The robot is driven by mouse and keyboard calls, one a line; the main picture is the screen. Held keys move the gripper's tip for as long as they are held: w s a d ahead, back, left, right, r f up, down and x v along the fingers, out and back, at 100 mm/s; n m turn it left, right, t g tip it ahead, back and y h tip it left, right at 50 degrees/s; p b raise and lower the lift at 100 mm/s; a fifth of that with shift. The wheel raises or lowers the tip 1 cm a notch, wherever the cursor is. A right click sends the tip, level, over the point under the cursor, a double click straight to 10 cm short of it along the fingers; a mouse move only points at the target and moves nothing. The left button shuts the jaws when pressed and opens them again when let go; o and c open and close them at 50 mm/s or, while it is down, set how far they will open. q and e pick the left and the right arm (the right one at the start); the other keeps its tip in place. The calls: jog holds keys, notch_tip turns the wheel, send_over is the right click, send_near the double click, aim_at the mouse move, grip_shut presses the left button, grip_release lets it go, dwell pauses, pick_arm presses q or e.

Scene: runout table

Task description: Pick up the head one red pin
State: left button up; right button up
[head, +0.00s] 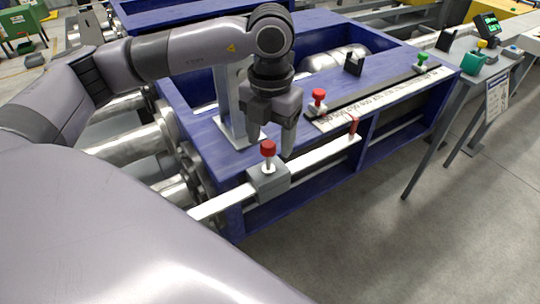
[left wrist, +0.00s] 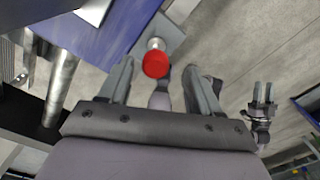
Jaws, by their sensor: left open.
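A red-headed pin (head: 268,149) stands upright on a grey block at the near edge of the blue table. In the left wrist view its round red head (left wrist: 155,64) lies ahead of and between my fingers, apart from them. My left gripper (head: 270,148) is open and points down beside and behind this pin. A second red pin (head: 318,97) stands farther back on the table top. My right gripper (left wrist: 263,93) shows small in the left wrist view, with its two fingers apart and nothing between them. It is not seen in the head view.
The grey block (head: 270,182) sits on a white rail (head: 325,152) along the blue table (head: 190,100). A dark bar, a black block (head: 354,63) and a green pin (head: 421,58) are on top. Metal rollers (head: 135,145) lie left.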

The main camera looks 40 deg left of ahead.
aim_at(268, 143)
pick_arm(q)
jog(key=f, duration=0.5)
jog(key=shift+a, duration=0.3)
jog(key=shift+w+r, duration=0.1)
grip_shut()
